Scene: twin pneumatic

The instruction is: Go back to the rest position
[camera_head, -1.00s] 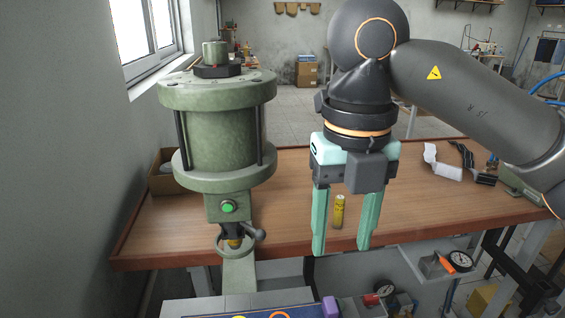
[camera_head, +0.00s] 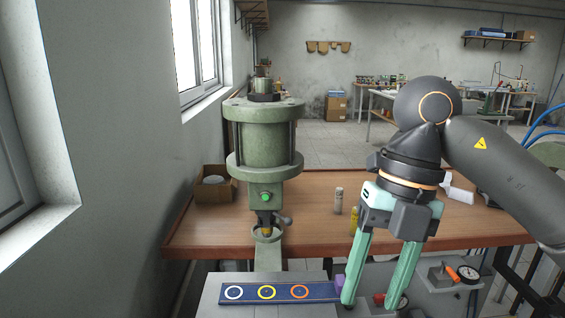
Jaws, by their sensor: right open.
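My right gripper (camera_head: 368,302) is open, its two green fingers pointing down in front of the wooden table's near edge. Nothing shows between its fingers. It hangs beside the right end of a blue strip (camera_head: 282,301) with white, yellow and orange rings on it. A purple piece (camera_head: 340,283) is partly hidden behind its left finger. A green pneumatic press (camera_head: 265,145) with a lit green button stands left of the gripper, apart from it. My left gripper is not in view.
The wooden table (camera_head: 310,232) holds a cardboard box (camera_head: 213,187), a pale cylinder (camera_head: 338,200) and a yellow cylinder (camera_head: 354,220) partly behind the gripper. A white bottle (camera_head: 458,190) lies behind my right arm. A gauge (camera_head: 467,273) is at the lower right. A wall with windows closes off the left.

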